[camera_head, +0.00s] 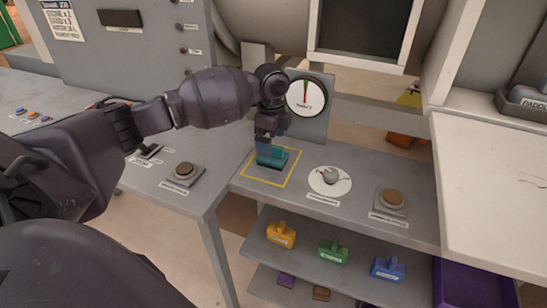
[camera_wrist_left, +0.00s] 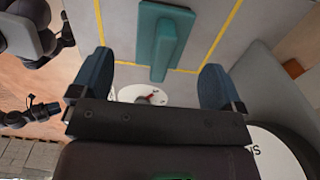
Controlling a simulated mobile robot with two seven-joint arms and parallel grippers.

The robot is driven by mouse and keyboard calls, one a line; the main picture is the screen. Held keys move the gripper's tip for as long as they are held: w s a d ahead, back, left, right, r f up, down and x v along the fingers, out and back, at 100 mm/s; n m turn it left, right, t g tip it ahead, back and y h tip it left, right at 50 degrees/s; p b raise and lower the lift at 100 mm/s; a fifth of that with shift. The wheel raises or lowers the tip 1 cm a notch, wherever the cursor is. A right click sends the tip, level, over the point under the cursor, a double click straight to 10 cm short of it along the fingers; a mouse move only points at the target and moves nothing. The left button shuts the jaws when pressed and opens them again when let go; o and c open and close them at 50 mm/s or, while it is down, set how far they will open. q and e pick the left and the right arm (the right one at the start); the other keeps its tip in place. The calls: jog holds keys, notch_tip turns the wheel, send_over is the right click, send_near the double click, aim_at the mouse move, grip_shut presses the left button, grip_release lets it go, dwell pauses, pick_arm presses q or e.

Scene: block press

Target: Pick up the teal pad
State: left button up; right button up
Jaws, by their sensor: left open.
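The teal pad (camera_head: 272,160) lies on the grey bench inside a yellow outlined square. It has a flat base and a raised bar-like grip along its top. In the left wrist view the pad (camera_wrist_left: 165,42) shows at the top centre, ahead of the fingers. My left gripper (camera_head: 269,143) is over the pad, pointing down. In the left wrist view its two blue fingers (camera_wrist_left: 155,82) are wide apart with nothing between them. What seems to be my right gripper (camera_wrist_left: 38,108) shows small at the left edge of that view; its jaws cannot be made out.
A gauge (camera_head: 306,98) on an upright panel stands just behind the pad. A white disc with a knob (camera_head: 330,181) and round buttons (camera_head: 393,198) (camera_head: 184,172) are on the benches. Yellow (camera_head: 281,235), green (camera_head: 333,252) and blue (camera_head: 387,269) blocks sit on the shelf below.

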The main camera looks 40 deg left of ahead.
aim_at(273, 145)
pick_arm(q)
jog(key=shift+f, duration=0.3)
notch_tip(273, 145, down, 4)
jog(key=shift+w+d+f+b, duration=0.1)
jog(key=shift+f+b, duration=0.15)
jog(key=shift+b, duration=0.3)
jog(key=shift+r, duration=0.1)
jog(key=c, duration=1.1)
jog(key=shift+o, duration=0.2)
jog(key=shift+r, duration=0.45)
notch_tip(273, 145, up, 19)
jog(key=p, duration=0.3)
